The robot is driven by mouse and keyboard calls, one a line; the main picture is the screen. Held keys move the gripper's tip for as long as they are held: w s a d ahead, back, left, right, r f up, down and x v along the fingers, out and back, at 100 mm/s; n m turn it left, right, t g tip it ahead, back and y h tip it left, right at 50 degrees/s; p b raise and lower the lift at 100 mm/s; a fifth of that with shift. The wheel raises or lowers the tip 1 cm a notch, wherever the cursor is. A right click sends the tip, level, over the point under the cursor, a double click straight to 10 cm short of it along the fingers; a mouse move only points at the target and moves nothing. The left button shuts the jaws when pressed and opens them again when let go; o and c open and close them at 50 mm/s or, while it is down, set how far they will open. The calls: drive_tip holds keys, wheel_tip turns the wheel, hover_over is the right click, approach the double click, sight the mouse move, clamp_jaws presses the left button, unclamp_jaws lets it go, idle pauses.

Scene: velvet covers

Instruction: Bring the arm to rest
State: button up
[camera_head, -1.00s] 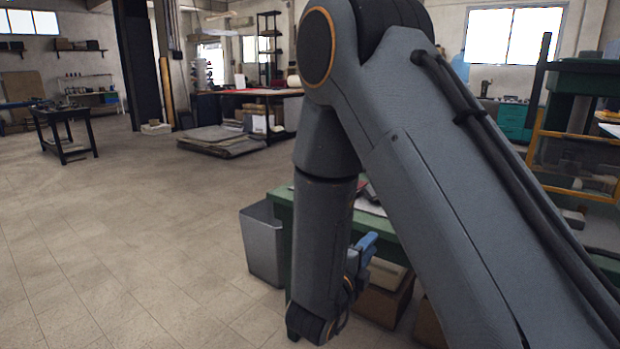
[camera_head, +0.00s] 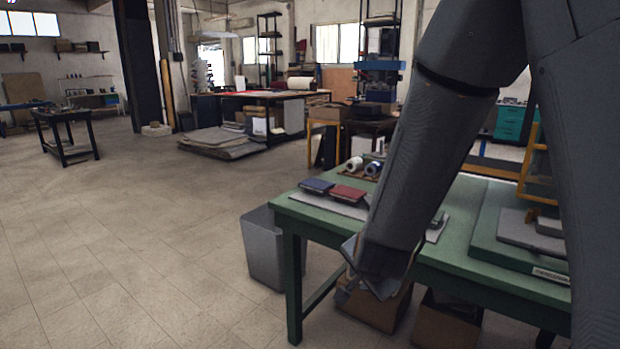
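My arm fills the right side of the head view, with its forearm slanting down to the left in front of the green table (camera_head: 460,258). The lower end of the arm hangs at the table's front left edge. I cannot see anything held.
On the green table lie a blue book (camera_head: 317,186), a red book (camera_head: 347,193) and white rolls (camera_head: 355,164). A grey bin (camera_head: 264,250) stands left of it, and cardboard boxes (camera_head: 450,318) sit below.

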drive_tip(key=s+d+r+n+g+p, duration=0.1)
drive_tip(key=s+d+n+g, duration=0.1)
drive_tip(key=s, duration=0.5)
drive_tip(key=s+d+r+n+g+p, duration=0.1)
drive_tip(key=s+d+r+n+g, duration=0.1)
drive_tip(key=s+n, duration=0.3)
drive_tip(key=s+d+r+n+g+p, duration=0.1)
drive_tip(key=s+d+r+n+g, duration=0.1)
drive_tip(key=s, duration=0.8)
drive_tip(key=shift+d+r+n+g, duration=0.2)
drive_tip(key=shift+d+n+g, duration=0.55)
drive_tip(key=shift+n+g, duration=0.3)
